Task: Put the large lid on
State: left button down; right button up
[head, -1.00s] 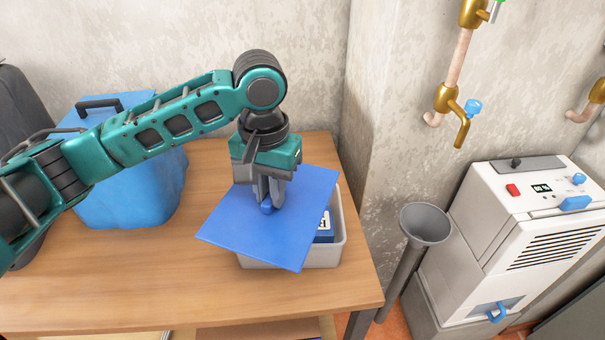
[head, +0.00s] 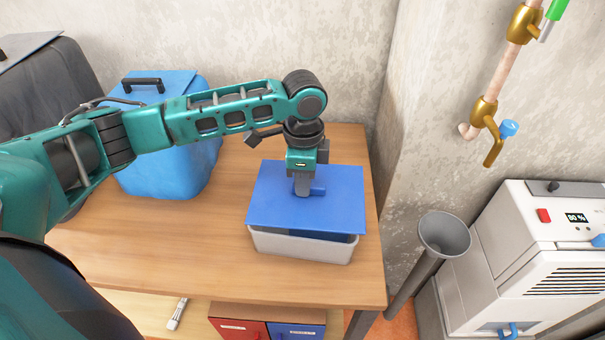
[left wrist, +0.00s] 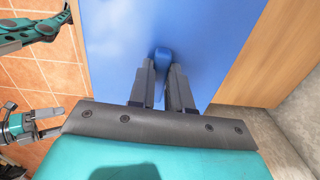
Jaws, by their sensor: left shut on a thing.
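The large lid (head: 280,205) is a flat blue panel with a small blue knob (head: 318,190). My left gripper (head: 303,190) is shut on the knob from above; the lid also shows in the left wrist view (left wrist: 210,40). The lid hangs over a pale grey bin (head: 300,246) on the wooden table, roughly in line with its sides. A dark gap shows between lid and bin at the front right, so the lid looks slightly above the rim. The lid hides most of the bin's inside. My right gripper (left wrist: 52,122) appears at the left of the left wrist view, fingers apart and empty.
A blue container (head: 165,165) with a black-handled lid stands at the back left of the table (head: 190,255), beside a dark grey container (head: 50,90). A grey funnel pipe (head: 444,235) and a white dehumidifier (head: 550,240) stand right of the table. Bare tabletop lies left of the bin.

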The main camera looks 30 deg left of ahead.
pick_arm(q)
jog(key=shift+a+f+m, duration=0.15)
jog(key=shift+m, duration=0.15)
jog(key=shift+f, duration=0.4)
jog(key=shift+f, duration=0.15)
dwell(0.3)
jog(key=shift+f, duration=1)
jog(key=shift+f, duration=0.2)
dwell(0.3)
jog(key=c, duration=1)
grip_release()
